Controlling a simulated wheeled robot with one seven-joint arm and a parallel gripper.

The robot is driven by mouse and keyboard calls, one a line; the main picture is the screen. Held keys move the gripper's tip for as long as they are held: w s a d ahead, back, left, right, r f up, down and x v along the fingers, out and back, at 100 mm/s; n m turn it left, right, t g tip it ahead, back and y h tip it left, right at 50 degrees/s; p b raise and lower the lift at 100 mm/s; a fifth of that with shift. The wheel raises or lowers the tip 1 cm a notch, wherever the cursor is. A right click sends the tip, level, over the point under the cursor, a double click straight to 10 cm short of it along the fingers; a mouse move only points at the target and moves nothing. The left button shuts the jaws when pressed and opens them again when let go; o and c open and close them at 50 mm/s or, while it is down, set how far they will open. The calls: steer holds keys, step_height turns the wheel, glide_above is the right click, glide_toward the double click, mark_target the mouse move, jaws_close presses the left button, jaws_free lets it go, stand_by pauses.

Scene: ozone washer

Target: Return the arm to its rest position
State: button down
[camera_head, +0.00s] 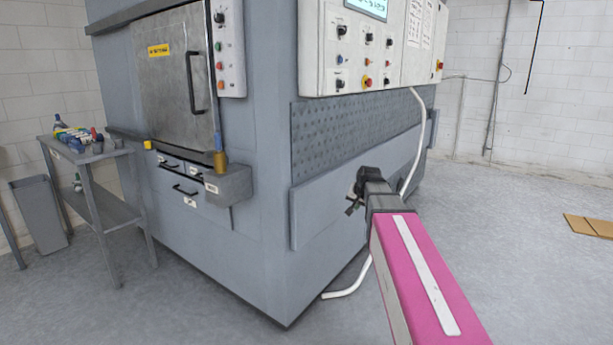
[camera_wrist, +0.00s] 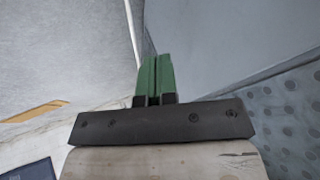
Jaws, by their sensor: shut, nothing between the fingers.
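My arm reaches forward from the bottom right of the head view, with a pink link (camera_head: 425,285) and a dark wrist in front of the grey washer (camera_head: 245,225). My gripper (camera_wrist: 155,62) shows green fingers in the wrist view. They are together, with nothing between them. In the head view its end is small, dark and partly hidden by the wrist, in front of the washer's lower side panel. I cannot tell how far it is from the panel.
The washer has a closed metal door (camera_head: 175,80) and a control panel (camera_head: 362,50). A white hose (camera_head: 414,150) hangs down its side. A grey side table (camera_head: 85,155) with bottles and a bin (camera_head: 40,213) stand at left. The floor at right is clear except for a cardboard piece (camera_head: 590,226).

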steer(key=s+f+n+g+h, duration=0.1)
steer(key=s+f+n+g, duration=0.3)
steer(key=s+f, duration=2)
steer(key=shift+s+g, duration=0.25)
steer(key=shift+g, duration=0.95)
